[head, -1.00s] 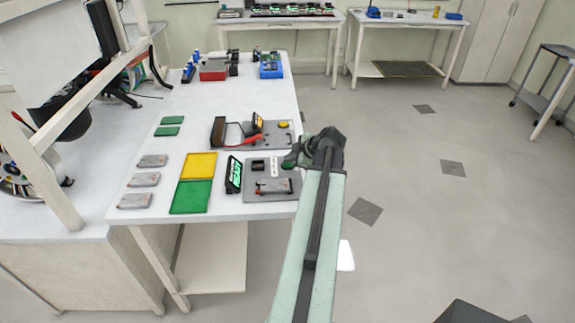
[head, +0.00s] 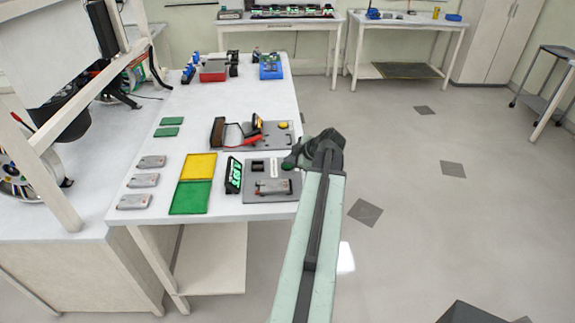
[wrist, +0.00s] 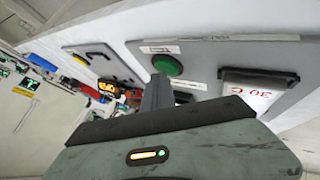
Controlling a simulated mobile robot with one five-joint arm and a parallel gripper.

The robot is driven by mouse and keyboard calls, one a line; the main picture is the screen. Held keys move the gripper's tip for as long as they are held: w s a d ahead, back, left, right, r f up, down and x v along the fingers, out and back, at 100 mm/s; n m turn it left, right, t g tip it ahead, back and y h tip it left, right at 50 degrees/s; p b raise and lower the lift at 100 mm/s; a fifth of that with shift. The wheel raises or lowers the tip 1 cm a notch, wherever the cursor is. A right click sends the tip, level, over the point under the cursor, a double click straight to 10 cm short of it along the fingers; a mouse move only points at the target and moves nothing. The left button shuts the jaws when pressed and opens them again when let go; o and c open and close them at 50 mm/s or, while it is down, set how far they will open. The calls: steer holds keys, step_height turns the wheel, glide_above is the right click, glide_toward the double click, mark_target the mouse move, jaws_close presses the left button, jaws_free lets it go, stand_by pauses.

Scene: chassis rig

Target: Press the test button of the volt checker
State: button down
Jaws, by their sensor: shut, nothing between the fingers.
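The volt checker's grey plate (head: 256,194) lies at the table's right edge, with its tilted black display (head: 233,174) showing lit green characters, too small to read surely. A silver battery pack (head: 273,187) marked "30 C" lies on the plate; it also shows in the wrist view (wrist: 254,88). My gripper (head: 289,163) is shut and empty over the plate's right edge. Its fingertips (wrist: 158,90) overlap the button's lower edge; I cannot tell whether they touch.
A second grey plate (head: 282,141) with a yellow button and a dark and red device lies behind. Yellow (head: 199,166) and green (head: 189,198) mats and several grey packs (head: 144,180) lie left. Open floor is right of the table.

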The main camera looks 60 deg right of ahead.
mark_target(290, 166)
steer(key=shift+r+p, duration=0.6)
steer(key=shift+r, duration=0.15)
step_height(290, 166, up, 5)
steer(key=p, duration=0.5)
steer(key=shift+r, duration=0.1)
stand_by(0.3)
